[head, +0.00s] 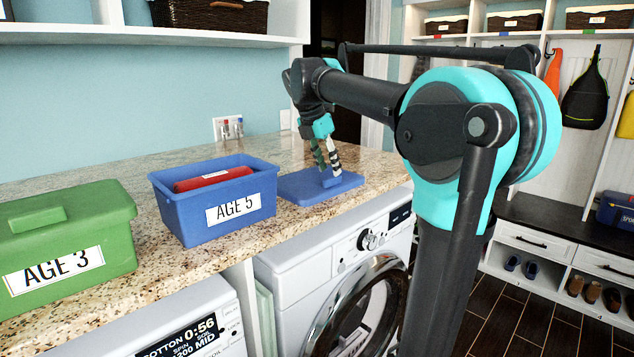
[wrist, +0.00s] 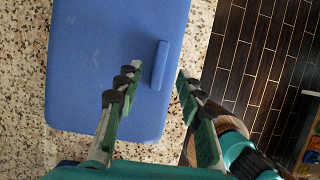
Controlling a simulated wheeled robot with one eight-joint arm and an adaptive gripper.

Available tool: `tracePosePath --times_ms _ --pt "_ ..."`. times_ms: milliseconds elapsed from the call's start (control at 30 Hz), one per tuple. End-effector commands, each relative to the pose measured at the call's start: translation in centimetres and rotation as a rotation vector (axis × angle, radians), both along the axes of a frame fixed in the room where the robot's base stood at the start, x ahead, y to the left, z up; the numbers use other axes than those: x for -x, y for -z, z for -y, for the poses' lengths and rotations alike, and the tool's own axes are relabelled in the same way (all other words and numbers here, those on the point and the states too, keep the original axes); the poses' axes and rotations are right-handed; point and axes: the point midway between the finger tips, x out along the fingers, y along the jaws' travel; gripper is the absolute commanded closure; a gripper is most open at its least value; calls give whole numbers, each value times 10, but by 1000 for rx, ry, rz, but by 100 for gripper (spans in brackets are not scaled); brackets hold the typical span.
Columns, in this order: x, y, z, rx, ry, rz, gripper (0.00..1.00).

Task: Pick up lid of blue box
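The blue lid (head: 300,186) lies flat on the granite counter, just right of the open blue box (head: 186,222) labelled AGE 5. In the wrist view the lid (wrist: 100,60) fills the upper left, with its raised bar handle (wrist: 161,65) near its right edge. My gripper (head: 330,170) points down over the handle end of the lid. In the wrist view my gripper (wrist: 157,73) is open, with one fingertip on each side of the handle and visible gaps between. I cannot tell exactly how far down the fingertips reach beside the handle.
A red item (head: 212,179) lies inside the blue box. A closed green box (head: 67,245) labelled AGE 3 stands at the left. The counter's front edge is close to the lid, above a washing machine (head: 345,290). Counter behind the lid is clear.

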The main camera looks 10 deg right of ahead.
Motion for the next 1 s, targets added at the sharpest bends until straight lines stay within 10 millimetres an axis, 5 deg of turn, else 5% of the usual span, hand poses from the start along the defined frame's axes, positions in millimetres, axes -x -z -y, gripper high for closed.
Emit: tracePosePath --times_ms 233,567,867,1000 --pt "-8 32 9 0 1 0 62" --pt "-9 37 11 0 0 0 63" --pt "-9 37 11 0 0 0 100" --pt "-9 37 11 0 0 0 100"
